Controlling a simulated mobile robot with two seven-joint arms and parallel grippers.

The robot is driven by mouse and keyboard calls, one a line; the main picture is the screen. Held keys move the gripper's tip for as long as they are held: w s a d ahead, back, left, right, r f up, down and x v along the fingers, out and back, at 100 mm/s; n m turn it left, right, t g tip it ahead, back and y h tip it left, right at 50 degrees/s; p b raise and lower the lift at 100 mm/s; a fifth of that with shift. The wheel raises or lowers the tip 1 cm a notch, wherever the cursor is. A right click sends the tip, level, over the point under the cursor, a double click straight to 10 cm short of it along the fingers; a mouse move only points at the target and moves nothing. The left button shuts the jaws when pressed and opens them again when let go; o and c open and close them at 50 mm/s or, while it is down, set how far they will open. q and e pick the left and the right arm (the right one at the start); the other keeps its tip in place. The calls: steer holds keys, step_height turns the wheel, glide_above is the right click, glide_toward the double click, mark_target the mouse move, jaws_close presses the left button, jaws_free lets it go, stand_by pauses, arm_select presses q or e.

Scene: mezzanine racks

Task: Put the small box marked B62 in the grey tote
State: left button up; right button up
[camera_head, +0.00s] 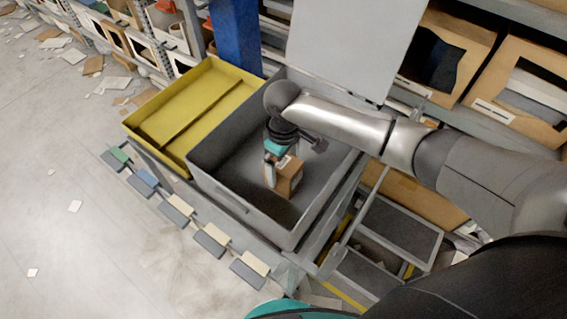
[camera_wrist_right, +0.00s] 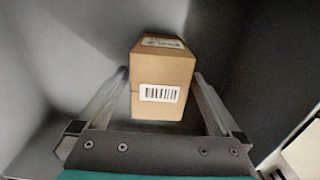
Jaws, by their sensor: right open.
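A small brown cardboard box (camera_head: 289,178) is inside the grey tote (camera_head: 262,216), near its middle. In the right wrist view the box (camera_wrist_right: 162,78) shows a barcode label on its near side and a printed label on top, too blurred to read. My right gripper (camera_head: 279,178) reaches down into the tote at the box. In the right wrist view the fingers of my right gripper (camera_wrist_right: 162,92) are open, one on each side of the box, with the box between them. The box appears to rest on the tote floor. My left gripper is not in view.
A yellow tote (camera_head: 165,150) stands directly left of the grey tote on the same bench. A white panel (camera_head: 350,45) rises behind. Racks with cardboard bins (camera_head: 446,50) line the back. Open floor (camera_head: 90,230) with scattered papers lies to the left.

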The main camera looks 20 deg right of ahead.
step_height(320, 180, up, 12)
steer(key=p, duration=0.3)
steer(key=shift+r, duration=0.15)
stand_by(1.4)
